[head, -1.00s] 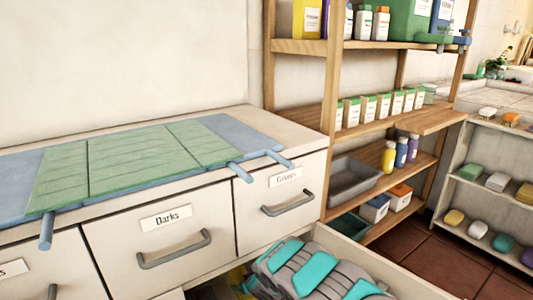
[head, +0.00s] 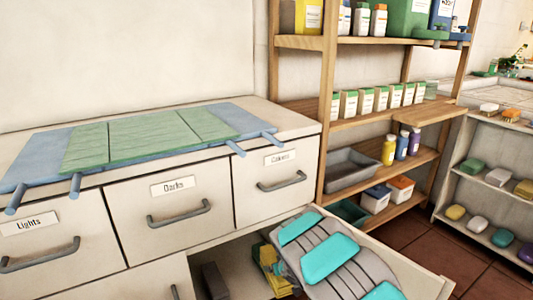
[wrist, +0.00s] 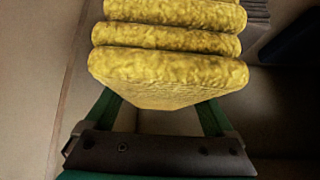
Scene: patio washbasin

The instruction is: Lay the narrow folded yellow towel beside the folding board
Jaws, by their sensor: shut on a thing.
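The yellow folded towel (wrist: 165,65) fills the upper middle of the wrist view as several thick, rounded folds. My gripper (wrist: 158,112) has its green fingers on both sides of the nearest fold and is shut on it. In the head view a small part of yellow cloth (head: 268,258) shows inside the open lower drawer, beside my arm, which hides much of that spot. The folding board (head: 150,139), green panels over blue ones with blue rods at its front, lies flat on the counter.
The open drawer (head: 405,265) juts out below the closed drawers labelled Lights, Darks and Colors. A dark block (head: 215,281) is inside it. Bare counter (head: 285,122) shows right of the board. A wooden shelf (head: 330,110) with bottles and boxes stands at the right.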

